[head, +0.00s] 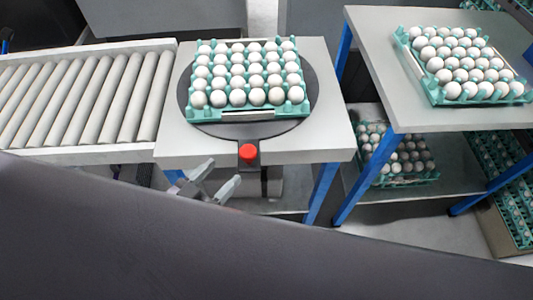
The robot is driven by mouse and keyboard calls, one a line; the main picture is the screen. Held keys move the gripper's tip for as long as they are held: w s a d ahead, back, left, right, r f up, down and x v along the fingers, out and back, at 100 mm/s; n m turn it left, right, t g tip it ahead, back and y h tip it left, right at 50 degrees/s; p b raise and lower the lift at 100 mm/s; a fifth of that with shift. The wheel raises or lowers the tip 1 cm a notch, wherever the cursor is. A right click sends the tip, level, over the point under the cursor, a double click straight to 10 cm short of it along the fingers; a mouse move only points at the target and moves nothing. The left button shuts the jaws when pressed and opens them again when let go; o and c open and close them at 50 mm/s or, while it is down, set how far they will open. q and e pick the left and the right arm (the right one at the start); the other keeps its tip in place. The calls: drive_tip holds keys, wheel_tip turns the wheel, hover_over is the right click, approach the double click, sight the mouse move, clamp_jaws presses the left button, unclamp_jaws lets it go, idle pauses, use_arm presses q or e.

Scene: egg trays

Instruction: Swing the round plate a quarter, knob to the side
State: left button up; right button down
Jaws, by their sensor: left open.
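The round plate (200,117) is a dark grey disc set on a light grey table (325,130). A green tray (303,110) full of white eggs sits on the plate. The red knob (248,153) is on a dark arm at the plate's front edge, on the side facing me. My left gripper (214,182) is open and empty, below and slightly left of the knob in the picture, apart from it. Much of my left arm's link fills the bottom of the view. My right gripper is not in view.
A roller conveyor (85,98) adjoins the table on the left. On the right, a blue-legged table (375,50) bears another egg tray (425,92), with more egg trays on the shelf below. A gap separates the two tables.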

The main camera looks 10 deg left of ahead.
sight(249, 154)
use_arm(q)
drive_tip(key=shift+w+d+r+m+t+h, duration=0.15)
drive_tip(key=shift+w+d+r+m+h, duration=0.25)
drive_tip(key=shift+w+d, duration=0.55)
drive_tip(key=shift+w+d+r+m+t+h, duration=0.15)
drive_tip(key=shift+w+d+r+h, duration=0.1)
drive_tip(key=shift+w+d+h, duration=0.65)
drive_tip(key=shift+w+d+r+m+t+h, duration=0.1)
drive_tip(key=shift+w+d+r+m+h, duration=0.2)
drive_tip(key=shift+w+d, duration=0.7)
drive_tip(key=shift+w+a, duration=0.2)
clamp_jaws()
